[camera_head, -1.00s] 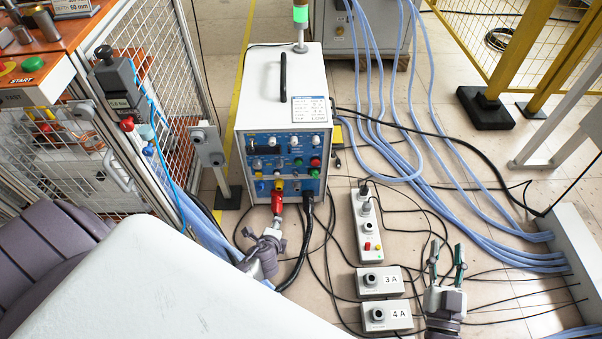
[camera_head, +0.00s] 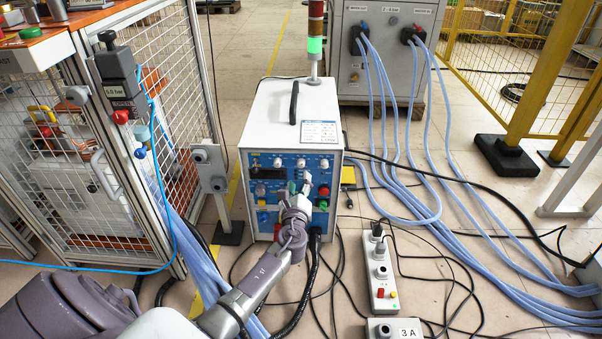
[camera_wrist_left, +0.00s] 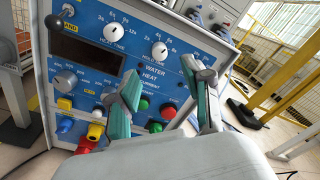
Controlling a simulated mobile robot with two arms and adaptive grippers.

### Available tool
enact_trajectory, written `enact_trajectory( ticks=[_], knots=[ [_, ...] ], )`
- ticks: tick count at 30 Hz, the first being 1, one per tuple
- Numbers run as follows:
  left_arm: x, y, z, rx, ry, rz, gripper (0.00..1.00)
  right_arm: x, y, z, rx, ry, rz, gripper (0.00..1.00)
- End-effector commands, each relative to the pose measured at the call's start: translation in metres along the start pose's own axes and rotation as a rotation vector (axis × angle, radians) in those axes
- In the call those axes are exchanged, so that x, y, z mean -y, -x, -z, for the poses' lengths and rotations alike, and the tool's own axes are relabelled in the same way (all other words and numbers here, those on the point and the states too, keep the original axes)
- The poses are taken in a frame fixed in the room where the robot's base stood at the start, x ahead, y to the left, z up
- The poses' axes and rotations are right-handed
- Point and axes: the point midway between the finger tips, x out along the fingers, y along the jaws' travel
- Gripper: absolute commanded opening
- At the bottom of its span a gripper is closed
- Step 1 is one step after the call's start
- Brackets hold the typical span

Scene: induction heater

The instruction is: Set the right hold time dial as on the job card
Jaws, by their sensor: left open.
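The white heater box (camera_head: 262,120) has a blue front panel (camera_wrist_left: 90,80) with several dials. My right gripper is out of view.
Another white dial (camera_wrist_left: 115,32) sits left of the hold time dial. Green (camera_wrist_left: 168,110) and red buttons are low between my fingers.

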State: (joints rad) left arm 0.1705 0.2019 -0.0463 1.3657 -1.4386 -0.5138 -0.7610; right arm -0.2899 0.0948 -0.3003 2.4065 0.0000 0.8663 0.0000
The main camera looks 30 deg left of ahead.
Motion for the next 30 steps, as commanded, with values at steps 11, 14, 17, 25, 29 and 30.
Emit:
enact_trajectory(
  ticks=[11, 14, 17, 25, 29, 30],
  knots=[
    [-0.002, -0.063, 0.002, 0.000, 0.002, -0.001, 0.50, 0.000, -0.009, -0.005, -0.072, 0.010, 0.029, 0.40],
    [-0.002, -0.069, 0.002, -0.001, 0.002, -0.002, 0.50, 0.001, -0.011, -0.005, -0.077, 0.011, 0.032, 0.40],
    [-0.001, -0.072, 0.001, -0.001, 0.002, -0.001, 0.50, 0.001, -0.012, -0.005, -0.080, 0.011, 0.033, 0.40],
    [-0.001, -0.072, 0.001, -0.002, 0.002, -0.001, 0.41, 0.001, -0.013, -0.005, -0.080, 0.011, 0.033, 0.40],
    [-0.001, -0.071, 0.001, -0.002, 0.002, -0.002, 0.20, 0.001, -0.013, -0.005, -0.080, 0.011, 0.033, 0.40],
    [-0.001, -0.071, 0.001, -0.002, 0.002, -0.002, 0.13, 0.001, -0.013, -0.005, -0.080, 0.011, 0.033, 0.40]
  ],
)
